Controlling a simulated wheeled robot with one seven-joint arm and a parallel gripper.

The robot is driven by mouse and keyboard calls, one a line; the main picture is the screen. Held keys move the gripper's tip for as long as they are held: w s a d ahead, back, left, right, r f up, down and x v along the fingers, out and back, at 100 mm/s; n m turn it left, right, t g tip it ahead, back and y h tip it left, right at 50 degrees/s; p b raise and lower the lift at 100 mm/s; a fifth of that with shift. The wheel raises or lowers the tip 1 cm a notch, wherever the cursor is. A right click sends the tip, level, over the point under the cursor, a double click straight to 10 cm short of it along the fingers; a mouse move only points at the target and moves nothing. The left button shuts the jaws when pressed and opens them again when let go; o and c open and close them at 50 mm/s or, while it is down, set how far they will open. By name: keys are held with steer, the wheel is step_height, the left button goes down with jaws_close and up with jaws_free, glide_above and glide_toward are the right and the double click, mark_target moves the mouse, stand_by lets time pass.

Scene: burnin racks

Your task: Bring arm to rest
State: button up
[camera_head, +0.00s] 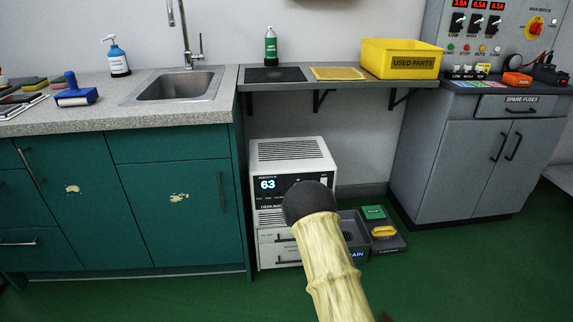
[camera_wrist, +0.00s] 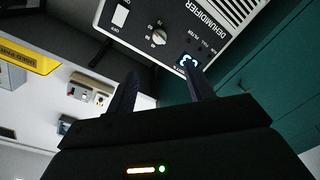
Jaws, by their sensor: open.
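My gripper (camera_wrist: 160,90) shows in the wrist view as two dark fingers spread apart with nothing between them. The wrist view is rolled, and the dehumidifier (camera_wrist: 205,20) lies beyond the fingertips, with its dial, switch and lit display in sight. In the head view my pale arm with a dark rounded joint rises from the bottom, in front of the white dehumidifier (camera_head: 292,150), whose display reads 63. The gripper itself cannot be made out in the head view.
A grey shelf (camera_head: 340,84) above the dehumidifier bears a yellow used parts bin (camera_head: 400,58) and a green bottle (camera_head: 270,46). Teal cabinets (camera_head: 180,205) with a sink (camera_head: 175,87) stand left, a grey cabinet (camera_head: 480,150) right. A drain tray (camera_head: 388,236) sits on the floor. The green floor in front is clear.

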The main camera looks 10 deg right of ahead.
steer(key=s+r+m+g+p, duration=0.1)
steer(key=s+r+m+g, duration=0.3)
steer(key=s, duration=0.7)
steer(key=s+r+m+g+p, duration=0.25)
steer(key=s+r+g, duration=0.35)
steer(key=s, duration=0.5)
steer(key=s+r+m+g, duration=0.3)
steer(key=s+r+g, duration=0.15)
steer(key=s, duration=0.65)
step_height(320, 180, up, 38)
steer(key=p, duration=3.8)
steer(key=shift+s+a+h, duration=0.3)
steer(key=shift+s+a, duration=0.05)
steer(key=shift+s, duration=0.1)
